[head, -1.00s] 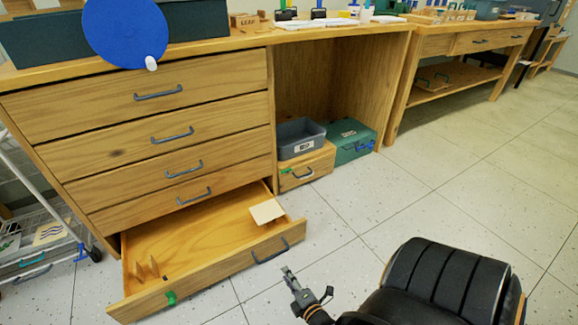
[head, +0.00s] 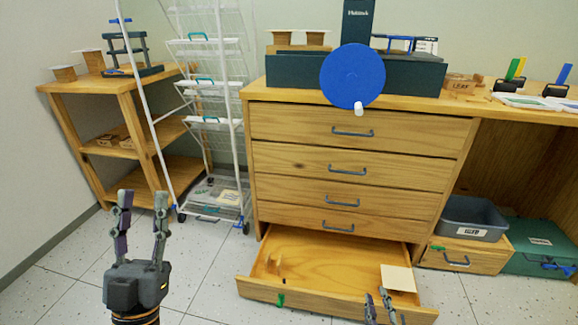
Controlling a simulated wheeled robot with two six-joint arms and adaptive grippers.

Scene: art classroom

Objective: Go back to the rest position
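My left gripper (head: 142,205) stands upright at the lower left in the head view, its two fingers apart with nothing between them. It is left of the wooden drawer cabinet, over the floor. My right gripper (head: 376,300) shows only its fingertips at the bottom edge, in front of the open bottom drawer (head: 330,262). Its fingers look apart and I see nothing between them; the rest of it is out of the picture. The drawer is pulled out and holds a pale card (head: 398,278) and small wooden pieces (head: 272,263).
A white wire rack (head: 205,125) on wheels stands left of the cabinet (head: 345,160). A wooden shelf (head: 75,88) is at the far left. A blue disc (head: 352,76) overhangs the cabinet top. A grey bin (head: 473,217) and green box (head: 540,246) are at right. Floor shows at lower left.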

